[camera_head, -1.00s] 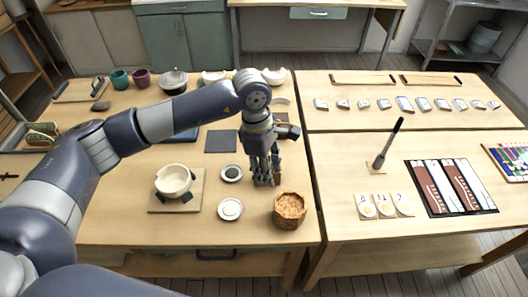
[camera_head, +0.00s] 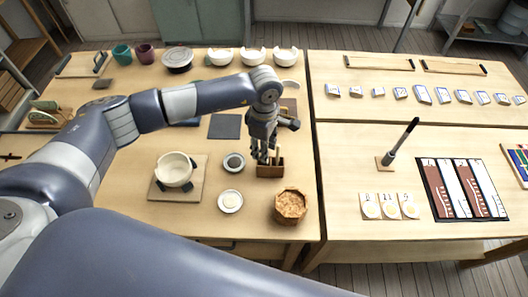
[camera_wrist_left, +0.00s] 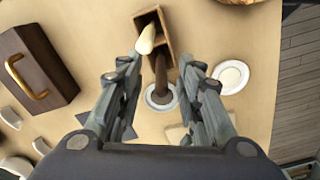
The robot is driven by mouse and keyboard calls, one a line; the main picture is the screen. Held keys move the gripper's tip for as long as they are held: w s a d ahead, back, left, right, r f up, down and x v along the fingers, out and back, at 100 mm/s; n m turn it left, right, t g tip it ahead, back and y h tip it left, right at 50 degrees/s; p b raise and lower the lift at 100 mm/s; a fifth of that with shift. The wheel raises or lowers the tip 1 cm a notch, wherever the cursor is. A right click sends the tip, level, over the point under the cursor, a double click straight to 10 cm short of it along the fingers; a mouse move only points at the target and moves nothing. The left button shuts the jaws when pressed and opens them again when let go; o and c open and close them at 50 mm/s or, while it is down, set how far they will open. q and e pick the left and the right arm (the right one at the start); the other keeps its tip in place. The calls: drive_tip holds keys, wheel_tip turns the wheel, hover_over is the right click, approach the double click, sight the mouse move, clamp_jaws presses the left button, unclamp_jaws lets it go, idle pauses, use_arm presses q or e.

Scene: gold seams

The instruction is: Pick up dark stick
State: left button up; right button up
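A small brown wooden box (camera_head: 271,171) stands on the left table. In the left wrist view the box (camera_wrist_left: 178,40) holds a pale stick (camera_wrist_left: 147,36) and a dark brown stick (camera_wrist_left: 160,76), which stand up from it side by side. My left gripper (camera_head: 266,158) is above the box, pointing down. In the left wrist view the left gripper (camera_wrist_left: 168,72) has its fingers spread apart, with the dark stick showing between them and the pale stick near the left fingertip. Contact with either stick cannot be told. The dark stick is hard to make out in the head view. My right gripper is not in view.
White bowls (camera_head: 284,57) line the back. A brush (camera_head: 403,140) stands upright on the right table.

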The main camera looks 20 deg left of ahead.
use_arm(q)
wheel_tip(320, 180, down, 3)
drive_tip(key=shift+s+p, duration=0.15)
drive_tip(key=shift+p, duration=0.55)
drive_tip(key=shift+f, duration=0.3)
clamp_jaws()
